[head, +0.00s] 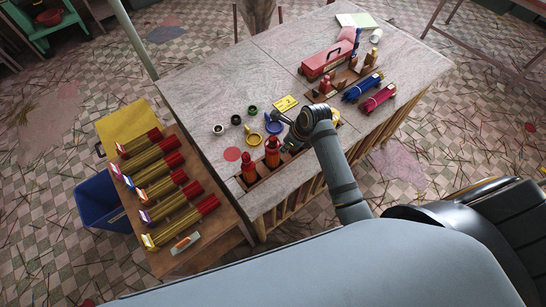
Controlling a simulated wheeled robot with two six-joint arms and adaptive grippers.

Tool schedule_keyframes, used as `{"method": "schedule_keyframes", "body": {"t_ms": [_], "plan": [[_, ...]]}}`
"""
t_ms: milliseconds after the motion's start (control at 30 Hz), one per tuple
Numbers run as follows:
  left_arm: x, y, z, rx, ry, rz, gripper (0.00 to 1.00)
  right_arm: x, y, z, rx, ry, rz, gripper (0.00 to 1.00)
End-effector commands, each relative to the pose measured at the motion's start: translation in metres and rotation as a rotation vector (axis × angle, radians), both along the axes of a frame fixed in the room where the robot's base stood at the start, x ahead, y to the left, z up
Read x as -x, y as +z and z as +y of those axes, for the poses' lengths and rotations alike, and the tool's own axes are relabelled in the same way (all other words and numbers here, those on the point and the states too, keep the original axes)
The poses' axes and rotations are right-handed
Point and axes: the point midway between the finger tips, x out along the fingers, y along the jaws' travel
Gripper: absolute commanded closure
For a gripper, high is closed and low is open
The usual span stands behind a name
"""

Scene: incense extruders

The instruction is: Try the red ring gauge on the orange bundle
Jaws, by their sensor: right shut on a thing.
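Two upright orange-red bundles, the nearer one (248,170) and the farther one (272,150), stand in a brown wooden rack at the table's front-left edge. My right gripper (291,143) is beside the farther one, on its right. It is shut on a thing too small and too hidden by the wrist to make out. I cannot tell whether it touches the bundle. I cannot clearly pick out the red ring gauge. My left gripper is not in view.
Several small rings, among them a white one (218,129) and a yellow one (255,139), lie behind the rack. A side bench (165,262) holds several brass extruders.

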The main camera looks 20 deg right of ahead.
Motion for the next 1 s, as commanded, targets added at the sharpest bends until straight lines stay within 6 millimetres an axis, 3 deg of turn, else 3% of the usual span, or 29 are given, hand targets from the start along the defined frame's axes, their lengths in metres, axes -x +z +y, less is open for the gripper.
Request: {"method": "schedule_keyframes", "body": {"t_ms": [1000], "plan": [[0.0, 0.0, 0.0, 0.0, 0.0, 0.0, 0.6, -0.001, 0.072, 0.0, 0.0, 0.001, -0.002, 1.0]]}}
